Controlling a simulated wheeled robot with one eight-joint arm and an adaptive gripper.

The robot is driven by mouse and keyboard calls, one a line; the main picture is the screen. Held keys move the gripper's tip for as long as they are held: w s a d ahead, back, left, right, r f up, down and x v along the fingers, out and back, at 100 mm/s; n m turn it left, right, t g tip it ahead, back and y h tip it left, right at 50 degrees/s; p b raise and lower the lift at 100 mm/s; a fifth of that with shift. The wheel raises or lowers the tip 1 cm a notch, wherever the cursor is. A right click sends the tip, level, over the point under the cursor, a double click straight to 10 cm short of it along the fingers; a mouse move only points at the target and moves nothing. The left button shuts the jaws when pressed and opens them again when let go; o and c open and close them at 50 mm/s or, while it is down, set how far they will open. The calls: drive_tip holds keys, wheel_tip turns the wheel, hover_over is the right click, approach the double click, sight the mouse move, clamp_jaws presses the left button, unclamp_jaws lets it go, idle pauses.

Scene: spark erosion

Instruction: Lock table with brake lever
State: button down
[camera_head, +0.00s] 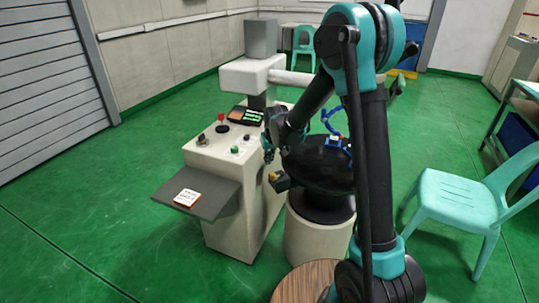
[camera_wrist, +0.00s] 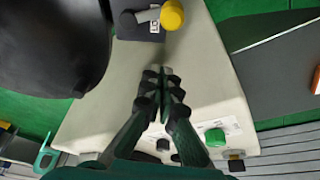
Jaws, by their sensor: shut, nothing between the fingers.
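The brake lever shows in the wrist view at the top, a short grey bar with a yellow knob (camera_wrist: 172,14) on its right end and a dark pivot at its left. It sits on a dark block with a partly hidden white label. In the head view the yellow knob (camera_head: 273,177) is at the machine's side, beside the round black table (camera_head: 312,172). The table also shows in the wrist view (camera_wrist: 55,45) at the upper left. My gripper (camera_wrist: 164,76) is shut and empty, apart from the lever; in the head view it (camera_head: 267,156) is just above the knob.
The pale machine's panel has a green button (camera_wrist: 215,137) and a red-topped knob (camera_head: 221,117). A grey shelf (camera_head: 213,193) sticks out at the left with a paper on it. A blue-and-white item (camera_head: 337,143) is at the table. A turquoise chair (camera_head: 455,200) stands right.

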sight(276, 178)
drive_tip(key=shift+s+d+f, duration=0.3)
drive_tip(key=shift+s+f, duration=0.4)
drive_tip(key=shift+f, duration=0.05)
drive_tip(key=shift+s+d+f, duration=0.3)
drive_tip(key=shift+s+f, duration=0.4)
drive_tip(key=shift+s+n, duration=0.1)
drive_tip(key=shift+n, duration=0.2)
drive_tip(key=n, duration=0.1)
drive_tip(key=s+d+n+y, duration=0.1)
drive_tip(key=n, duration=0.2)
drive_tip(key=shift+s+d+g, duration=0.2)
drive_tip(key=shift+d+g, duration=0.05)
drive_tip(key=shift+g, duration=0.15)
drive_tip(key=n, duration=0.1)
drive_tip(key=d+n, duration=0.1)
drive_tip(key=n, duration=0.1)
drive_tip(key=n+g+y, duration=0.1)
drive_tip(key=shift+s+d+n, duration=0.3)
drive_tip(key=shift+s, duration=0.05)
drive_tip(key=shift+s+d, duration=0.15)
drive_tip(key=shift+d, duration=0.6)
